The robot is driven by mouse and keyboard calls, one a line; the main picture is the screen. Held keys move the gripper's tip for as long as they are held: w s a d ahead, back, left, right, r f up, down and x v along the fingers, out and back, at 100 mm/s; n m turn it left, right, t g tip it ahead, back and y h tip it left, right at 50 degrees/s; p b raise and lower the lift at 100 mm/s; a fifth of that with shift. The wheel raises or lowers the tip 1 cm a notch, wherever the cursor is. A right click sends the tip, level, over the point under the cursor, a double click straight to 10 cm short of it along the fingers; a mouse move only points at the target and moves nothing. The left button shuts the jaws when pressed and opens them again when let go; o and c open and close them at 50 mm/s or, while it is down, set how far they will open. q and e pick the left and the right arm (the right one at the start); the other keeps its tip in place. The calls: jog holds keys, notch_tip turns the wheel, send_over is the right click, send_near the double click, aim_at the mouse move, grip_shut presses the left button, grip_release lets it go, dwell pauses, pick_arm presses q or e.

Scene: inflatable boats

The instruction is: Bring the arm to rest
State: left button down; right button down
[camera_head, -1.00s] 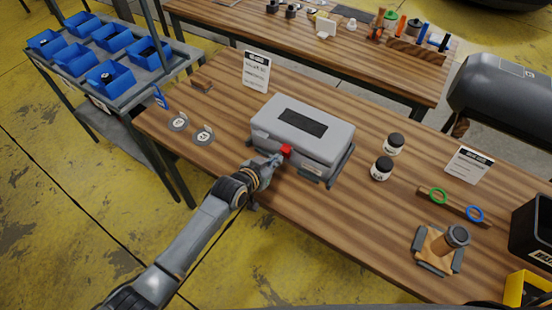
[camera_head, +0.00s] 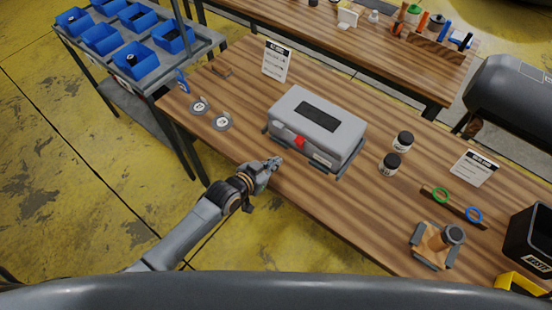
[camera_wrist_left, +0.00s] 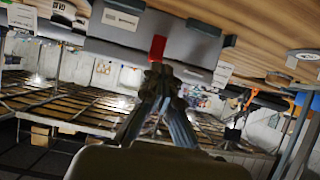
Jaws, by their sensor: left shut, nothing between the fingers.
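My left gripper (camera_head: 273,163) is shut and empty at the front edge of the wooden table, a little in front of the grey case. In the left wrist view its fingers (camera_wrist_left: 158,78) are together, pointing toward the case's red latch (camera_wrist_left: 157,48). The grey case (camera_head: 340,133) is closed and sits on a dark base on the table. Its red latch (camera_head: 300,142) shows on the front face, apart from my fingers. My right gripper is not in view.
The wooden table (camera_head: 340,215) holds two dark-lidded jars (camera_head: 390,164), green and blue rings on a bar, and a wooden stand (camera_head: 436,244). Two round labelled discs (camera_head: 222,122) lie left of the case. A rack with blue bins (camera_head: 103,38) stands at far left.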

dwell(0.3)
pick_arm(q)
jog(key=s+a+f+n+g+y+b, duration=0.1)
jog(key=s+a+f+y+b, duration=0.3)
jog(key=f, duration=0.7)
jog(key=s+a+f+n+g+h+b, duration=0.1)
jog(key=s+a+f, duration=0.45)
jog(key=f, duration=0.45)
jog(key=s+a+f+n+g+y+b, duration=0.1)
jog(key=s+a+f+g+y+b, duration=0.15)
jog(key=s+a+f, duration=0.6)
jog(key=s+a+f+n+g+y+b, duration=0.1)
jog(key=s+f+g+b, duration=0.1)
jog(key=s+f, duration=0.7)
jog(key=s+a+f+g+b, duration=0.2)
jog(key=s+f, duration=0.7)
jog(key=s, duration=0.6)
jog(key=shift+s+a+f+n+y+b, duration=0.15)
jog(key=shift+s+a+n+y+b, duration=0.2)
jog(key=shift+b, duration=0.45)
